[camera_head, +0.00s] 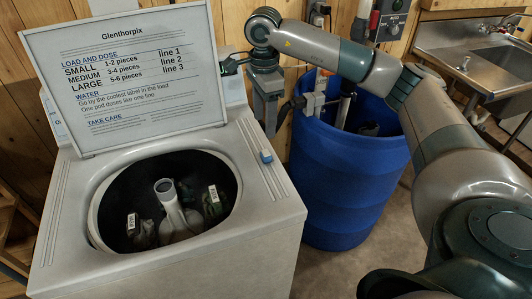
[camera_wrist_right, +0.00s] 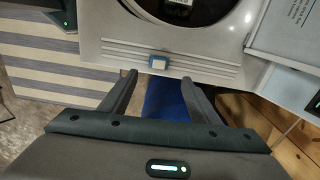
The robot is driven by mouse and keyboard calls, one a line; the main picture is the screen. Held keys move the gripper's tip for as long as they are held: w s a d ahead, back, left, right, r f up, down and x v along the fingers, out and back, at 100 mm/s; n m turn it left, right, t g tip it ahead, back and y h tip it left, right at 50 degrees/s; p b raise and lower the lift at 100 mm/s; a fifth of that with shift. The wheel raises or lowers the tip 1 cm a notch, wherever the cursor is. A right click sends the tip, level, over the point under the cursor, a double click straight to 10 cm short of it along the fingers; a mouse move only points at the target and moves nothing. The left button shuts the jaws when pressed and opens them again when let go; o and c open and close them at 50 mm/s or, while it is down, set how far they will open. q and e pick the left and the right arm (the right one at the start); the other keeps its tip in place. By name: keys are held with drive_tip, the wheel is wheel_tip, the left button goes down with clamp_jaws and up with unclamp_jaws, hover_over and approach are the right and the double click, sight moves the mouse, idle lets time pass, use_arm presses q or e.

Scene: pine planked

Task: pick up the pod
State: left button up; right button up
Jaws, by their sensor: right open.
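The pod (camera_head: 266,156), a small blue and white block, lies on the right rim of the washing machine's top. It also shows in the right wrist view (camera_wrist_right: 158,62), just beyond the fingertips. My right gripper (camera_head: 272,124) is behind the pod in the head view, by the machine's right side, and its fingers are partly hard to make out. In the right wrist view the two fingers (camera_wrist_right: 160,77) stand apart with nothing between them. The pod is not touched by them. My left gripper does not clearly show.
The washing machine (camera_head: 245,235) has its lid (camera_head: 130,75) raised, with printed dosing text. Its open drum holds an agitator (camera_head: 166,195) and dark items with white labels. A blue barrel (camera_head: 345,190) stands right of the machine. A steel sink (camera_head: 490,65) is at far right.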

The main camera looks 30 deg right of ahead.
wheel_tip(320, 180, down, 6)
drive_tip(key=shift+r+p, duration=0.1)
drive_tip(key=shift+p, duration=0.75)
use_arm(q)
drive_tip(key=shift+w+r, duration=0.25)
drive_tip(key=shift+r, duration=0.35)
drive_tip(key=shift+w+r, duration=0.25)
drive_tip(key=shift+r, duration=0.35)
use_arm(e)
drive_tip(key=shift+f+p, duration=0.2)
drive_tip(key=shift+p, duration=0.1)
drive_tip(key=shift+s+f+p, duration=0.15)
drive_tip(key=shift+f+p, duration=0.55)
wheel_tip(320, 180, down, 3)
drive_tip(key=shift+r+p, duration=0.1)
drive_tip(key=shift+p, duration=0.55)
drive_tip(key=shift+f, duration=0.35)
use_arm(q)
wheel_tip(320, 180, up, 3)
drive_tip(key=shift+s+r, duration=0.1)
drive_tip(key=shift+s, duration=0.05)
